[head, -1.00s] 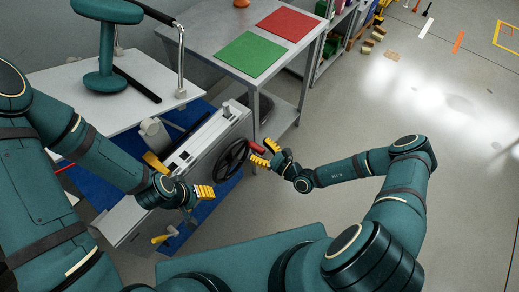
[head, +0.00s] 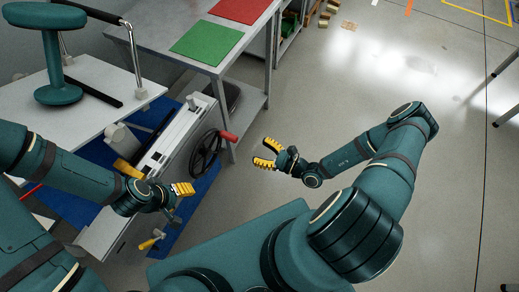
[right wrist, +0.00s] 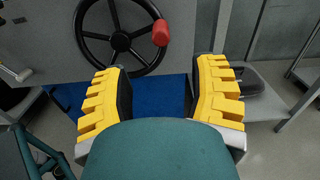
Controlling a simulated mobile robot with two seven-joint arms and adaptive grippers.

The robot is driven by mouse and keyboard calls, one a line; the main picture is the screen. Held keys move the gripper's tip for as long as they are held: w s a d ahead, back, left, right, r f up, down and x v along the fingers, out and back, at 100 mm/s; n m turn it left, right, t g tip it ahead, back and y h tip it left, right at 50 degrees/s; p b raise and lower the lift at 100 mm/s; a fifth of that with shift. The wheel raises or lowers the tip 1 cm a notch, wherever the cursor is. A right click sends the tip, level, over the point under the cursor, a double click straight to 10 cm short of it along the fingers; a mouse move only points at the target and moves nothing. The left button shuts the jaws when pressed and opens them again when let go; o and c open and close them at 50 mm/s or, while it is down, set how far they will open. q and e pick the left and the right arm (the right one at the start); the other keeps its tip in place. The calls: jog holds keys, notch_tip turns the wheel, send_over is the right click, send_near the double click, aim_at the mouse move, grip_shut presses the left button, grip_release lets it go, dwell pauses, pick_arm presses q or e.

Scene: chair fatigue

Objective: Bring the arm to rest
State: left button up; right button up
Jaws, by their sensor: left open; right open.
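My right gripper (head: 262,153) is open and empty, in the free space to the right of the black handwheel (head: 205,153). It stands apart from the wheel's red handle (head: 228,135). In the right wrist view its two yellow-padded fingers (right wrist: 163,98) are spread, with the handwheel (right wrist: 121,40) and red handle (right wrist: 160,33) beyond them. My left gripper (head: 184,189) is in front of the grey machine (head: 160,150), near its lower front. It is open, with nothing seen between its fingers; its far finger is partly hidden.
A grey workbench (head: 195,70) carries a green mat (head: 206,42) and a red mat (head: 239,10). A blue mat (head: 185,218) lies under the machine. The floor (head: 330,90) to the right is clear.

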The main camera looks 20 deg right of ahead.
dwell(0.3)
jog(key=s+a+r+n+g+h, duration=0.1)
jog(key=s+a+n+g, duration=0.45)
jog(key=n+g, duration=0.35)
jog(key=s+a+r+n+g, duration=0.1)
jog(key=s+a+n+g, duration=0.4)
jog(key=s+n+g, duration=0.25)
jog(key=w+r+n+t+h, duration=0.4)
jog(key=w+r+n+h, duration=0.1)
jog(key=n, duration=0.4)
jog(key=shift+w+d+r+n+h, duration=0.15)
jog(key=shift+w+d+n+h, duration=0.15)
jog(key=shift+w+h, duration=0.3)
jog(key=shift+a, duration=0.1)
